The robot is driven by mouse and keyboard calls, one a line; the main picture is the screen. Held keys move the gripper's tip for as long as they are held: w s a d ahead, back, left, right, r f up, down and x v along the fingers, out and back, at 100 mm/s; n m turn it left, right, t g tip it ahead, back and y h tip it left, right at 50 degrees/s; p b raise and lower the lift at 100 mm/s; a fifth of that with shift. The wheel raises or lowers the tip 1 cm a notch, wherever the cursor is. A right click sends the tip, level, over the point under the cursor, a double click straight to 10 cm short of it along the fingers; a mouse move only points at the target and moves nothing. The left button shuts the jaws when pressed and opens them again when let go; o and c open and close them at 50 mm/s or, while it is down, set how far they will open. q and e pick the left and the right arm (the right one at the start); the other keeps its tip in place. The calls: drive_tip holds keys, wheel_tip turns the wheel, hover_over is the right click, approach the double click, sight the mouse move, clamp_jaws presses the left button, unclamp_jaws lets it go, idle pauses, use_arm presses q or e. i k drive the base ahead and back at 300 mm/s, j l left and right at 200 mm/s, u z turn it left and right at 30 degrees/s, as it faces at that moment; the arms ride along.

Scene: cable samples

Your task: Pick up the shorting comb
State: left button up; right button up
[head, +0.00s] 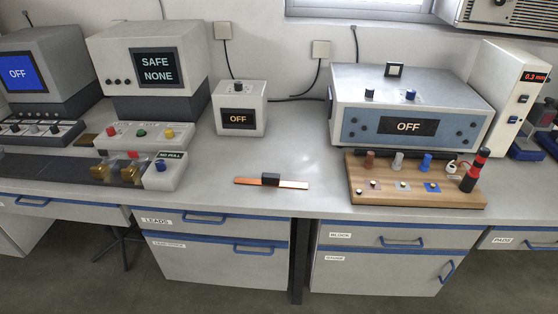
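A thin copper-coloured bar with a black block at its middle, which looks like the shorting comb (271,180), lies flat on the grey bench top near its front edge. Its left part is orange-brown and its right part is paler. It lies apart from the things around it. Neither of my grippers shows in the head view.
A wooden board (420,194) with coloured terminals and a red-black upright handle (475,170) stands right of the comb. A pull-test rig (130,172) is to the left. A small OFF box (239,108) stands behind. Bench around the comb is clear.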

sight(267, 179)
drive_tip(key=i+l, duration=0.15)
drive_tip(key=i, duration=0.3)
drive_tip(key=i+l, duration=0.15)
drive_tip(key=i, duration=0.25)
